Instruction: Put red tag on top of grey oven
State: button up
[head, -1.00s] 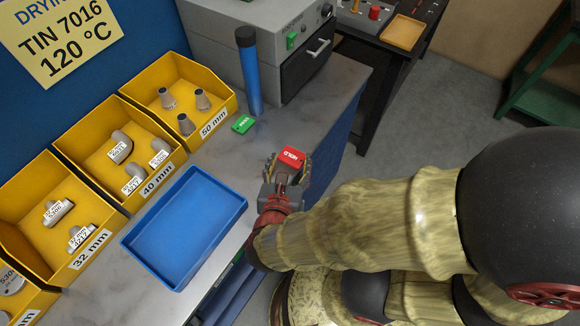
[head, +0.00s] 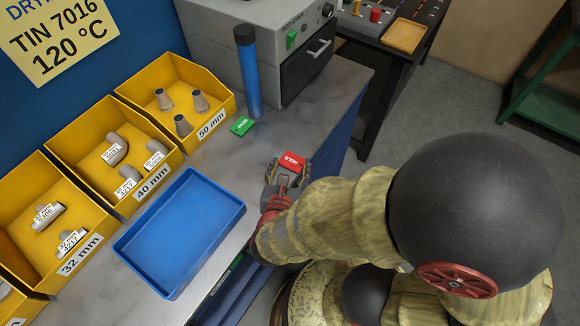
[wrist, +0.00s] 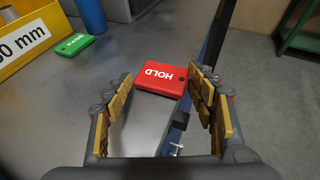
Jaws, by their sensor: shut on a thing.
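The red tag (head: 291,162), marked HOLD, is at the counter's right edge in the head view. In the wrist view the red tag (wrist: 160,78) lies flat between my fingertips, spanning nearly the whole gap. My gripper (head: 288,168) is shut on it, with one finger on either side; it also shows in the wrist view (wrist: 162,75). Whether the tag touches the counter I cannot tell. The grey oven (head: 228,40) stands at the back of the counter, beyond the tag, with a dark door and a handle. Its top is partly cut off by the frame.
A blue cylinder (head: 248,75) stands before the oven, with a green tag (head: 241,126) near its base. A blue tray (head: 180,232) and yellow bins (head: 62,120) with fittings lie to the left. Clear counter (head: 300,115) lies between the red tag and the oven.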

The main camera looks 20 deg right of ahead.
jog(key=shift+f, duration=0.15)
jog(key=o, duration=1.1)
jog(key=shift+o, duration=0.2)
